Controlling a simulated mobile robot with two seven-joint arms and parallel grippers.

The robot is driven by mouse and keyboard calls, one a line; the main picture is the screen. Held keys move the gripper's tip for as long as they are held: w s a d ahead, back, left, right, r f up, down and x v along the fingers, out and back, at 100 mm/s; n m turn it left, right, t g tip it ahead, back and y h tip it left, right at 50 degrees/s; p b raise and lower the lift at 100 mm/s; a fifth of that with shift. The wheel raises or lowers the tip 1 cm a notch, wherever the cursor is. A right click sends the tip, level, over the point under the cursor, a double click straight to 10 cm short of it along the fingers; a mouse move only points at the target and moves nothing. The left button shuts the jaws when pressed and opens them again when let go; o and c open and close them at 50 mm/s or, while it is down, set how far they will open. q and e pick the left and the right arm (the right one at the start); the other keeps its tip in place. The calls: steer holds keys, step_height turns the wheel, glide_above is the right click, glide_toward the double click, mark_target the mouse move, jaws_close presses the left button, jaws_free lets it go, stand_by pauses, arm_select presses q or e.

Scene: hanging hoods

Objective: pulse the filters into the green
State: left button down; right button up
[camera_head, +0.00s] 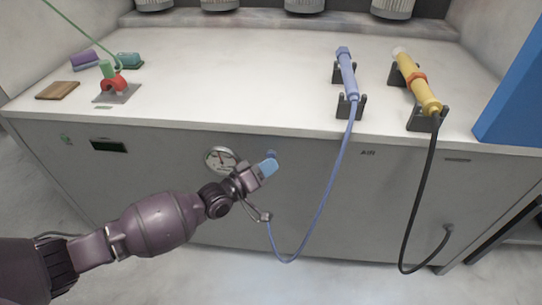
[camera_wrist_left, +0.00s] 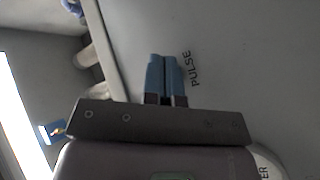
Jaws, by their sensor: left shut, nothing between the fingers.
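Several pale ribbed filters (camera_head: 305,5) hang in a row at the top edge of the head view, cut off by the frame. A round white gauge (camera_head: 220,159) sits on the grey front panel; its reading is too small to tell. My left gripper (camera_head: 268,166) is shut and empty at the panel, just right of the gauge. A small blue button (camera_head: 272,154) shows just beyond its fingertips. In the left wrist view the blue fingers (camera_wrist_left: 166,75) are together beside the printed word PULSE (camera_wrist_left: 190,70); the button is hidden there. My right gripper is not in view.
A blue wand (camera_head: 347,72) and a yellow-orange wand (camera_head: 417,82) rest in black holders, their hoses hanging over the front. A red and green device (camera_head: 113,83), a wooden block (camera_head: 58,90) and sponges stand at the left. The middle bench top is clear.

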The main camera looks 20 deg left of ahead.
arm_select(q)
steer(key=shift+w+a, duration=0.1)
steer(key=shift+w, duration=0.25)
stand_by(0.5)
steer(key=shift+s, duration=0.1)
stand_by(0.3)
steer(key=shift+s+d, duration=0.2)
steer(key=shift+s, duration=0.5)
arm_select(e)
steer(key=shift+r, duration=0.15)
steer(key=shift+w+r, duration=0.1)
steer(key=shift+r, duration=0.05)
arm_select(q)
steer(key=s+p, duration=0.1)
steer(key=s, duration=0.1)
steer(key=s+d+p, duration=0.1)
steer(key=s, duration=0.1)
steer(key=shift+s+d, duration=0.2)
steer(key=shift+s, duration=0.2)
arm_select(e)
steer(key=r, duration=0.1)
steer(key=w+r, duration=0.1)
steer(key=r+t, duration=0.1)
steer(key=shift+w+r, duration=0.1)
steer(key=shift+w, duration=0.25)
